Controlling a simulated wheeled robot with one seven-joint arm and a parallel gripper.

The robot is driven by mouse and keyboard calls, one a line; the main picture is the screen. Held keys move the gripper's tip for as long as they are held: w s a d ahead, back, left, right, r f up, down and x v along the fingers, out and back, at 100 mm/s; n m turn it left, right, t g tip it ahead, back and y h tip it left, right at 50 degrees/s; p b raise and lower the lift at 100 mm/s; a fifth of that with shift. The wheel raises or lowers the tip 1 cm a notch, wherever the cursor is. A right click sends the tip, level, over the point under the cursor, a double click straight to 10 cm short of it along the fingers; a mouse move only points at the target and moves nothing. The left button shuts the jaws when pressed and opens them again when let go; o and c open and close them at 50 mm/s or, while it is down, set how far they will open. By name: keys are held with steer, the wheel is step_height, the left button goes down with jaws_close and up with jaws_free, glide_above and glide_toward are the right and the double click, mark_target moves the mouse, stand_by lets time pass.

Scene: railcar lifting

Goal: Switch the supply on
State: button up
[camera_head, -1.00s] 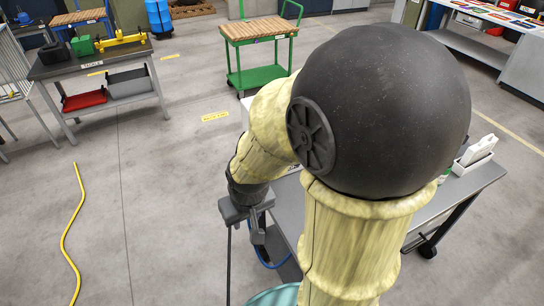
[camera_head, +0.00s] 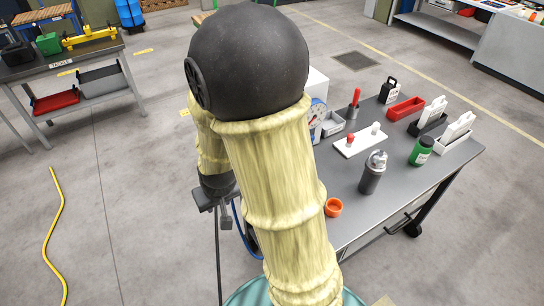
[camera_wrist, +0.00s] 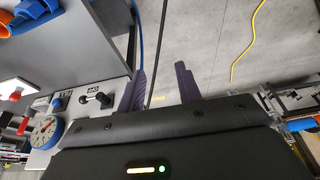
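A pale supply box (camera_wrist: 88,122) is at the left of the wrist view. It has a round gauge (camera_wrist: 47,131), a blue knob (camera_wrist: 57,103) and a black switch-like handle (camera_wrist: 96,98) beside a small label I cannot read surely. In the head view part of the white box (camera_head: 318,84) and its gauge (camera_head: 317,112) show behind my arm. My gripper (camera_wrist: 162,78) is open, its two dark fingers apart just right of the box's edge. A dark line passes in the gap; I cannot tell whether it is between or beyond the fingers. My gripper appears not to touch the handle.
The grey bench (camera_head: 410,180) carries a spray can (camera_head: 373,172), a green jar (camera_head: 421,151), an orange ring (camera_head: 333,207), a white plate (camera_head: 360,140) with knobs, and a red tray (camera_head: 406,108). A yellow hose (camera_head: 52,240) lies on the open floor at left.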

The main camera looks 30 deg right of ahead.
steer(key=w+d+f+t+h+b, duration=0.1)
steer(key=w+d+f+h, duration=0.15)
steer(key=w+f, duration=0.45)
steer(key=d+f+n+t+h+b, duration=0.5)
steer(key=d+f+n+t+h, duration=0.2)
steer(key=d+h, duration=0.5)
step_height(320, 180, down, 3)
steer(key=shift+w+d+r+t, duration=0.1)
steer(key=shift+w+d+t, duration=0.1)
steer(key=shift+d+t, duration=0.5)
steer(key=shift+d, duration=0.25)
steer(key=p+x, duration=0.5)
steer(key=x, duration=1.2)
steer(key=shift+d+p, duration=0.25)
steer(key=shift+p, duration=0.15)
